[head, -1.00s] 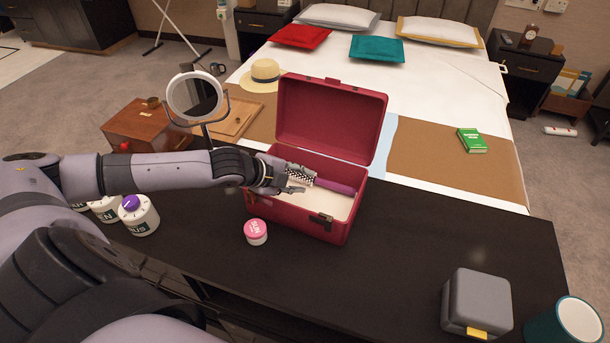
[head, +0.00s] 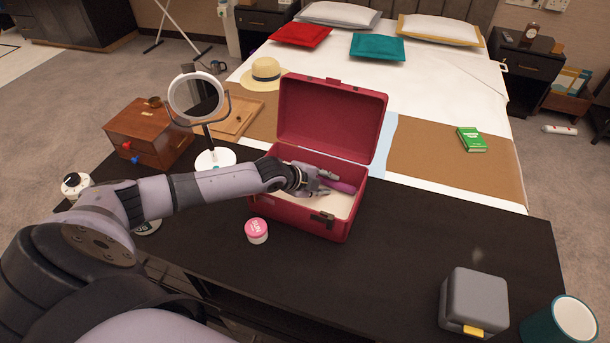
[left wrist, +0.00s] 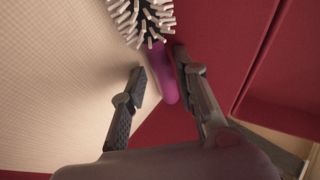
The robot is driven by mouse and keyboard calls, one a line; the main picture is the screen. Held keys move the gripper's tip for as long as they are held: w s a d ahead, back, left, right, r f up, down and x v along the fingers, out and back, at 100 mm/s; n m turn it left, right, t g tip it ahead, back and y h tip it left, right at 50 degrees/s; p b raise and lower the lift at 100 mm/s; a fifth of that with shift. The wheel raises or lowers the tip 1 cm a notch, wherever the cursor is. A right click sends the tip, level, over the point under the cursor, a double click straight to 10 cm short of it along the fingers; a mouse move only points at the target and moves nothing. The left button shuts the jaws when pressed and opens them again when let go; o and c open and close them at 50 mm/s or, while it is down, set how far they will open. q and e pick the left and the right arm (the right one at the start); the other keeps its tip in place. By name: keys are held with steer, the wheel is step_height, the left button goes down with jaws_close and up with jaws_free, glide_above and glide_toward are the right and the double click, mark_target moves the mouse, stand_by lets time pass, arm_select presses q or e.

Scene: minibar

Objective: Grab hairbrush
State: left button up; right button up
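In the left wrist view the white-tipped bristles (left wrist: 143,16) are at the top and the purple handle (left wrist: 163,76) points down between the fingers. My left gripper (left wrist: 158,62) is open, with its fingers on either side of the handle in the picture. The right finger appears close to the handle, and a gap shows at the left finger. I cannot tell whether either touches.
The case's raised lid (head: 330,120) stands behind my gripper. A pink-lidded jar (head: 257,231) is in front of the case. A round mirror (head: 197,97) and a wooden box (head: 150,134) stand to the left.

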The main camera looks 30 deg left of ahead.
arm_select(q)
steer(key=shift+f, duration=0.1)
jaws_close()
stand_by(0.6)
